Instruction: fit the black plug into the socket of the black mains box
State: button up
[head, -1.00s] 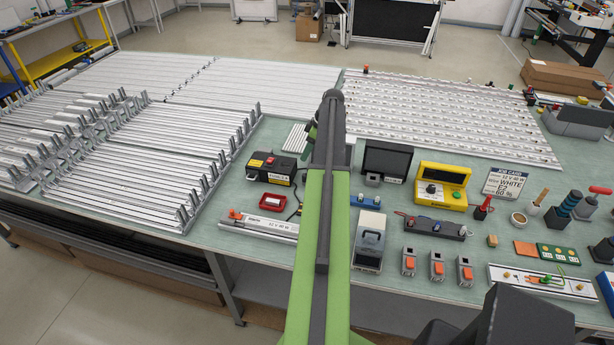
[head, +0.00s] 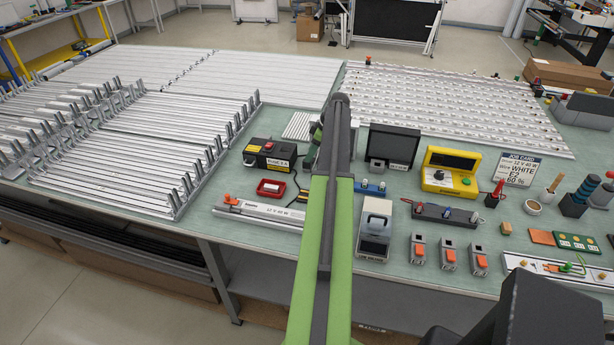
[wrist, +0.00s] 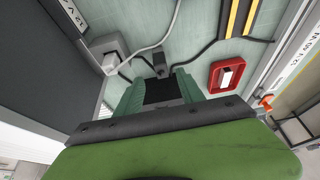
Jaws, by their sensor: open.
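The black mains box (head: 270,155), with a red switch and a yellow label, stands on the bench left of my arm in the head view. I cannot make out its socket. In the wrist view a small black plug (wrist: 160,66) on a black cable lies on the bench, just beyond the fingertips and roughly between them in the picture. My gripper (wrist: 157,88) is open, its two green fingers apart. Nothing shows held between them.
The red tray (head: 271,188) and the light bar (head: 259,210) lie left of my arm. A black display (head: 394,145) with a grey block (head: 376,166) stands right of it. A yellow box (head: 450,172) is farther right. A grey cable (wrist: 150,45) passes near the plug.

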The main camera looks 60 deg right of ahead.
aim_at(307, 166)
jog(key=shift+f, duration=0.15)
jog(key=b+x, duration=0.5)
jog(key=shift+s+a+f, duration=0.1)
jog(key=shift+s+f, duration=0.05)
jog(key=shift+f, duration=0.1)
jog(key=shift+r, duration=0.2)
grip_shut()
